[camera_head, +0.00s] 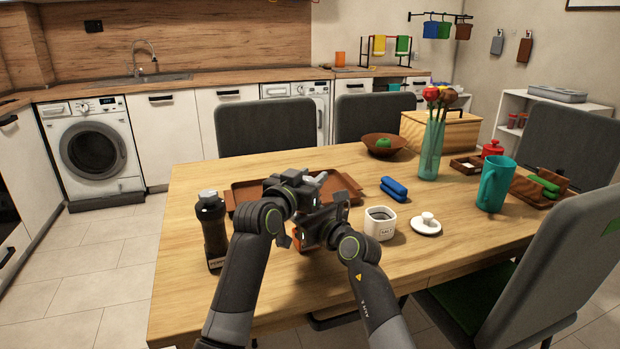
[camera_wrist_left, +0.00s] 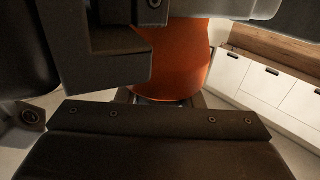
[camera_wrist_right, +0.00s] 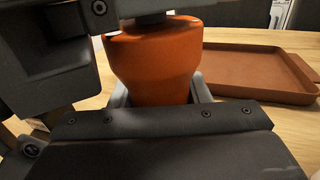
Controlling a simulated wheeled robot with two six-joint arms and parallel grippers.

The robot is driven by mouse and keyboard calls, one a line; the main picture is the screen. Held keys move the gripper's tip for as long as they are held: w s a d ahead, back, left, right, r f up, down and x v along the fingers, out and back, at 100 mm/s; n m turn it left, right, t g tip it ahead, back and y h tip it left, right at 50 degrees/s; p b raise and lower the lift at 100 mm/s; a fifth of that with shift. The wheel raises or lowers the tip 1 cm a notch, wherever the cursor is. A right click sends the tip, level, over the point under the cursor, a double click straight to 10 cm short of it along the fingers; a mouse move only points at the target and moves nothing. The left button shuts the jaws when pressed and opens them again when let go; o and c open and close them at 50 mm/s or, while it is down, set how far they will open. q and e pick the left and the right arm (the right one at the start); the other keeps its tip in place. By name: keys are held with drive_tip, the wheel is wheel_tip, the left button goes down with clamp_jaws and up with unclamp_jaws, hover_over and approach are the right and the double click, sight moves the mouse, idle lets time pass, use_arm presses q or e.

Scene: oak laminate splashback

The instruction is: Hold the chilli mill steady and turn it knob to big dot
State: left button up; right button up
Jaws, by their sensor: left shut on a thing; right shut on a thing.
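The orange chilli mill (camera_wrist_right: 155,60) stands on the table between my two grippers. In the head view only a small orange part (camera_head: 302,238) shows behind my grippers. My left gripper (camera_head: 312,182) is shut at the mill's top; the left wrist view shows the orange body (camera_wrist_left: 180,70) close in front of it. My right gripper (camera_head: 328,222) is shut around the mill's body, lower down. The knob and its dot marks are hidden by the grippers in all views.
A dark pepper mill (camera_head: 213,235) stands left of my left arm. A brown tray (camera_head: 345,188) lies behind the grippers. A white salt jar (camera_head: 380,224), its lid (camera_head: 426,224) and a blue case (camera_head: 394,188) are to the right. The table front right is clear.

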use_arm(q)
drive_tip(key=shift+m+g+h, duration=0.3)
drive_tip(key=shift+h, duration=0.1)
drive_tip(key=shift+s+d+f+m+g+h, duration=0.1)
drive_tip(key=shift+d+m+g+h, duration=0.05)
drive_tip(key=shift+m+g+h, duration=0.85)
drive_tip(key=shift+s+d+m+g+h, duration=0.1)
drive_tip(key=shift+m+g+h, duration=0.7)
drive_tip(key=shift+h, duration=0.3)
drive_tip(key=o, duration=1)
drive_tip(key=v, duration=0.7)
drive_tip(key=shift+a, duration=0.2)
drive_tip(key=shift+s, duration=0.15)
